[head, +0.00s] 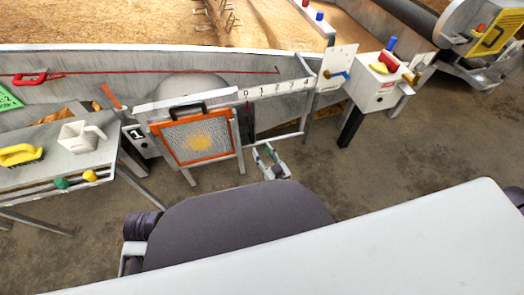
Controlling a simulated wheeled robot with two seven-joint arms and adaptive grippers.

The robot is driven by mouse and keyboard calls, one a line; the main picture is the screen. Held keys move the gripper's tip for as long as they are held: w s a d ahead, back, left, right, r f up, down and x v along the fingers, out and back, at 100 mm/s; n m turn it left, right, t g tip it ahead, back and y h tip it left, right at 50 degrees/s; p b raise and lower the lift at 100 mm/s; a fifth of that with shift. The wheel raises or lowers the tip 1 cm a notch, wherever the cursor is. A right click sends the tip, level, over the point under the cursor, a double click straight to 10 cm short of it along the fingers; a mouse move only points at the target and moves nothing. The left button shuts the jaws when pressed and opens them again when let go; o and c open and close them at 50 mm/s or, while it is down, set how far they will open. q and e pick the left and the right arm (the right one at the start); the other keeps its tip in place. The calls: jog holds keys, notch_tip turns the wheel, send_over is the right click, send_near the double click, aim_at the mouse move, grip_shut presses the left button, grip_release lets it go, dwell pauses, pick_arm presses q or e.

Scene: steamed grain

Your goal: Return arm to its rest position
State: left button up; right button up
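My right gripper (264,151) is in the middle of the head view, beyond the rounded dark link of my arm. Its two pale fingers stand apart with nothing seen between them. It is over the floor, to the right of an orange-framed mesh screen (165,146) and below a numbered scale bar (275,90). Most of the arm behind it is hidden by my own dark link. My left gripper is not in view.
A side table (40,180) at left holds a yellow-handled brush (18,155) and a white jug (82,135). A white control box (375,92) stands upper right. A long grey trough wall (215,65) crosses behind. Brown floor (400,150) is clear at right.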

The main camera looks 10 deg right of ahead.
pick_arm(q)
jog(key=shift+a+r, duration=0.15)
pick_arm(e)
jog(key=shift+g, duration=0.4)
